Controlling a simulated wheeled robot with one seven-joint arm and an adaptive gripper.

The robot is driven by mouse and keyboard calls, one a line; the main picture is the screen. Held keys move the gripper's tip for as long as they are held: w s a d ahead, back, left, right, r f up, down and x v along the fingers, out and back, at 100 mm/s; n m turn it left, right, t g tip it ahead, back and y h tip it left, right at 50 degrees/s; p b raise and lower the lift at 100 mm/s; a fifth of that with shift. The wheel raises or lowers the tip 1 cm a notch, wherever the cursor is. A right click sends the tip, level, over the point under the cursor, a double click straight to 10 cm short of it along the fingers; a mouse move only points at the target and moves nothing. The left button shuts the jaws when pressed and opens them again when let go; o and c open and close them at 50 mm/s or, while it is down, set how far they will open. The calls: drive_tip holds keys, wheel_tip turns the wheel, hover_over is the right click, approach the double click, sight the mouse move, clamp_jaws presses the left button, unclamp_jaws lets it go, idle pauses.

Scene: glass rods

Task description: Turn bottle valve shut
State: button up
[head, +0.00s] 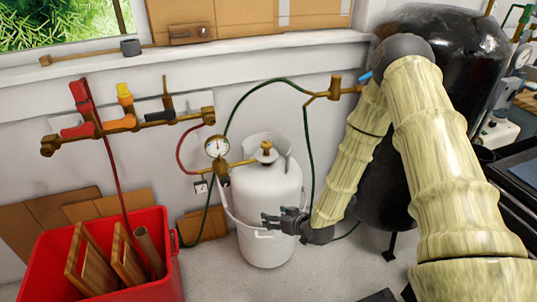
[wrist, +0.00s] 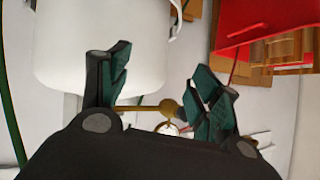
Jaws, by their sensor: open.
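The white gas bottle (head: 262,195) stands upright on the floor by the wall. Its brass valve (head: 266,153) sits on top inside the white collar. A brass pipe runs left from the valve to a round gauge (head: 216,147). My gripper (head: 267,221) is open and empty in front of the bottle's lower body, well below the valve. Whether it touches the bottle I cannot tell. In the wrist view the white bottle (wrist: 75,45) fills the upper left behind the spread fingers. A brass fitting (wrist: 168,108) shows between the fingers, partly hidden by my gripper.
A red crate (head: 165,275) with wooden boards stands left of the bottle. A brass manifold (head: 130,124) with red, yellow and black handles is on the wall. Green hoses (head: 228,115) loop around the bottle. A black tank (head: 460,60) stands right, partly behind my arm.

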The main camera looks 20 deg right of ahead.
drive_tip(key=w+d+r+t+y+b, duration=0.1)
drive_tip(key=w+d+r+t+b, duration=0.2)
drive_tip(key=w+r, duration=0.45)
drive_tip(key=n+t+y, duration=0.1)
drive_tip(key=n+t, duration=0.1)
drive_tip(key=t, duration=0.1)
approach(270, 147)
drive_tip(key=w, duration=0.2)
drive_tip(key=x, duration=1)
drive_tip(key=shift+a+b, duration=0.3)
drive_tip(key=shift+b, duration=0.1)
drive_tip(key=shift+c, duration=0.2)
drive_tip(key=c, duration=1)
